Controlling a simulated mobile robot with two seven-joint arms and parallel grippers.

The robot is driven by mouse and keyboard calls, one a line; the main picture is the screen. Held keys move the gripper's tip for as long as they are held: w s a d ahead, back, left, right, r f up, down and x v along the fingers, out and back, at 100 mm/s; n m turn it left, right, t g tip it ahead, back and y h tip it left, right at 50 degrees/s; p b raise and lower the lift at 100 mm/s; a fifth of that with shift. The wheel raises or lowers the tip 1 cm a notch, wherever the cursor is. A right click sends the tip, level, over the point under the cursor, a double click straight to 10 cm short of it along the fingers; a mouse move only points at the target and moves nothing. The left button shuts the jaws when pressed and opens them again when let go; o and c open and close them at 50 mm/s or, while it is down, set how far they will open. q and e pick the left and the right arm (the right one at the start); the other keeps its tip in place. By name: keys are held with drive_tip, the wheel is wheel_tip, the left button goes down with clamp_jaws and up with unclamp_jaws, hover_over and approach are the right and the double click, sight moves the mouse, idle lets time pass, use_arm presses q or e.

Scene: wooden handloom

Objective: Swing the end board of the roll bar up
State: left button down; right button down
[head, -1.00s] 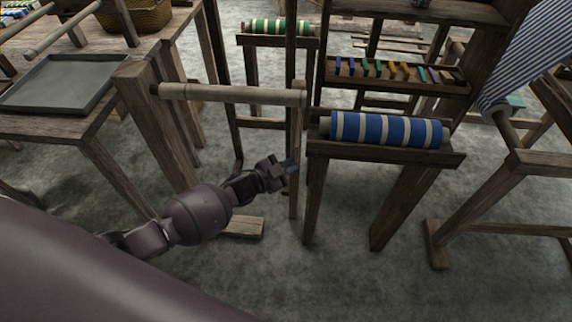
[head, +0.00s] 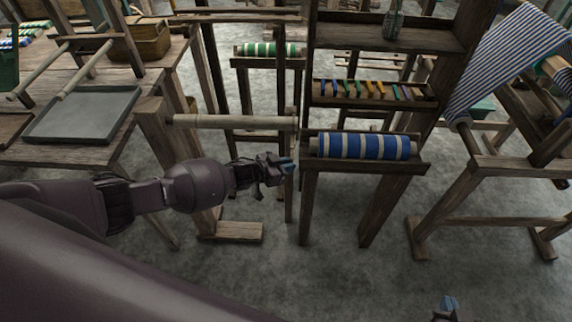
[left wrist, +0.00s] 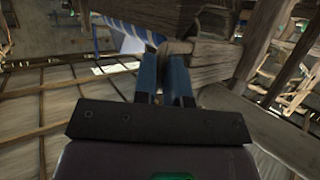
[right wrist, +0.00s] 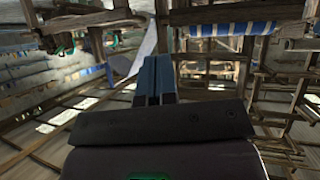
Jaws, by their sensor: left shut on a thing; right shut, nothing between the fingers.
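The roll bar (head: 230,121) is a pale round rod lying level between wooden posts in the head view. Its end board (head: 290,205) is a narrow wooden strip that hangs down, nearly upright, below the bar's right end. My left gripper (head: 289,164) is at this board, below the bar, with its fingers shut on it. In the left wrist view the blue fingers (left wrist: 166,75) close around a wooden piece, and the fingers partly hide it. My right gripper (head: 449,303) is shut and empty at the bottom right of the head view, apart from the loom parts.
A blue-and-white striped roll (head: 360,146) lies on a wooden stand just right of the end board. A shelf with coloured pieces (head: 370,92) stands behind. A grey tray (head: 85,113) lies on the left table. The floor in front is clear.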

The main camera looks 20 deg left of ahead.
use_arm(q)
drive_tip(key=shift+w+d+r+g+p, duration=0.2)
drive_tip(key=shift+r+p, duration=0.1)
drive_tip(key=shift+r, duration=0.2)
drive_tip(key=shift+w+d+r+g+p, duration=0.15)
drive_tip(key=shift+w+r+p, duration=0.1)
drive_tip(key=shift+r, duration=0.25)
drive_tip(key=c, duration=1.2)
unclamp_jaws()
drive_tip(key=shift+o, duration=0.2)
drive_tip(key=shift+a, duration=0.1)
drive_tip(key=shift+s+a, duration=0.1)
drive_tip(key=f+v, duration=0.1)
drive_tip(key=v, duration=1)
drive_tip(key=shift+s+p, duration=0.2)
drive_tip(key=shift+p, duration=0.25)
